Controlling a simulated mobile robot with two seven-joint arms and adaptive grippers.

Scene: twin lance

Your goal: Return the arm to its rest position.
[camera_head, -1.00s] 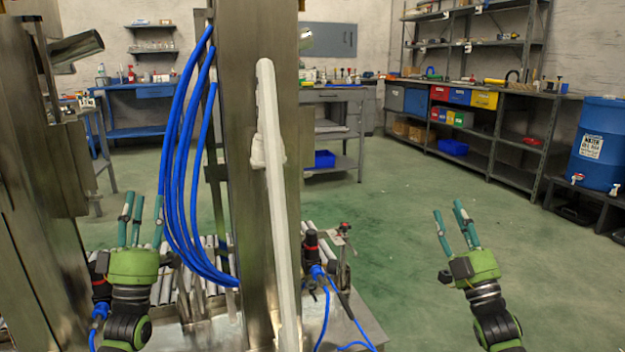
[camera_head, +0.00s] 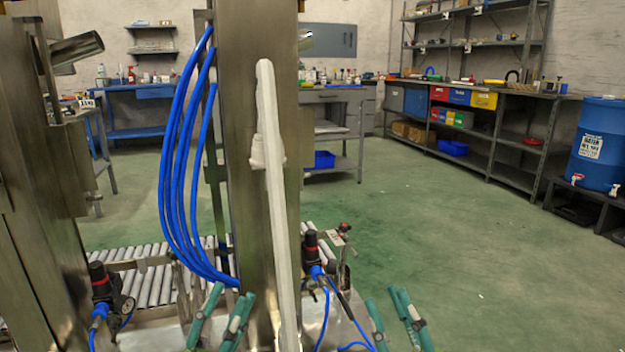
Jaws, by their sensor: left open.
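My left gripper (camera_head: 232,297) shows at the bottom of the head view, left of the white lance. Only its teal fingers are in frame, standing apart with nothing between them. My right gripper (camera_head: 385,300) shows at the bottom, right of the lance. Its teal fingers are also spread and empty. The palms and arm links of both are below the frame edge. The long white lance (camera_head: 272,170) stands almost upright in front of the metal column (camera_head: 237,120). Neither gripper holds it.
Blue hoses (camera_head: 172,170) hang left of the column. A roller conveyor (camera_head: 150,285) lies behind the grippers. Black regulators (camera_head: 98,280) with blue tubes stand at both sides. Shelves (camera_head: 480,125) and a blue barrel (camera_head: 600,145) are far right. The green floor at right is clear.

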